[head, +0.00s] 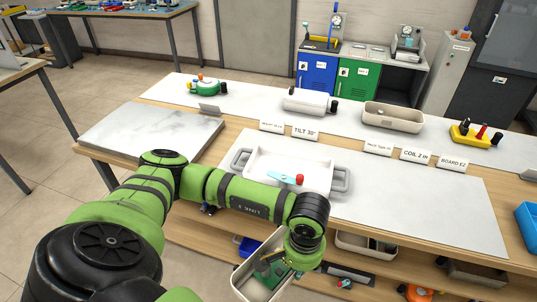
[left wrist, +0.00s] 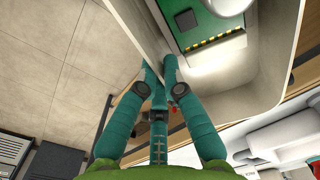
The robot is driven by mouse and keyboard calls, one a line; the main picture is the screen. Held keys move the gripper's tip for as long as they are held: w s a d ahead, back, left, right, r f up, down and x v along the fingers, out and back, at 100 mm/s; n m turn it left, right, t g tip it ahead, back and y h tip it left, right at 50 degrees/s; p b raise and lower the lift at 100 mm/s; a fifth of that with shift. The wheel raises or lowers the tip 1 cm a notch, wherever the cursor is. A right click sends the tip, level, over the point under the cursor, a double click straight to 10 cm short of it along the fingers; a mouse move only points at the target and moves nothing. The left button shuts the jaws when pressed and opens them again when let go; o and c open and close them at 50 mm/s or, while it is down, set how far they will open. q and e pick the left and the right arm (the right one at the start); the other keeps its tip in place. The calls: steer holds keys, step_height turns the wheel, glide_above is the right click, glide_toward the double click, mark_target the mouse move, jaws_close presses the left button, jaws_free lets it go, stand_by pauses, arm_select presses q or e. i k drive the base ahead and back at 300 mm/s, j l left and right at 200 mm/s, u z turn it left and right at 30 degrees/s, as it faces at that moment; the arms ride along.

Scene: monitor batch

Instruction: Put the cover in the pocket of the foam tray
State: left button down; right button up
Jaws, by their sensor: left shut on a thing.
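My left gripper (head: 270,262) is low in front of the table, shut on the wall of a beige bin (head: 240,284). In the left wrist view its teal fingers (left wrist: 158,78) straddle the wall of this bin (left wrist: 270,75). Inside the bin lies a green piece (left wrist: 205,25) with a black-and-yellow striped edge and a dark square patch. I cannot tell whether it is the cover. A white tray with grey handles (head: 262,157) stands on the table behind my arm; a turquoise part with a red knob (head: 284,177) lies in it. No foam pocket can be made out. My right gripper is out of view.
Another beige bin (head: 393,117), a white cylinder (head: 310,102) and a yellow block with knobs (head: 475,136) stand along the table's back. Label cards stand before them. More bins (head: 365,243) are on the shelf below. The right tabletop is bare.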

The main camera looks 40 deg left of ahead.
mark_target(290, 172)
steer(key=k+j, duration=0.1)
steer(key=j, duration=0.25)
steer(key=k+j+z, duration=0.15)
steer(key=j, duration=0.2)
steer(key=k+j, duration=0.1)
steer(key=j, duration=0.25)
steer(key=k+j+z, duration=0.15)
steer(key=j, duration=0.2)
steer(key=k+j, duration=0.1)
steer(key=j, duration=0.2)
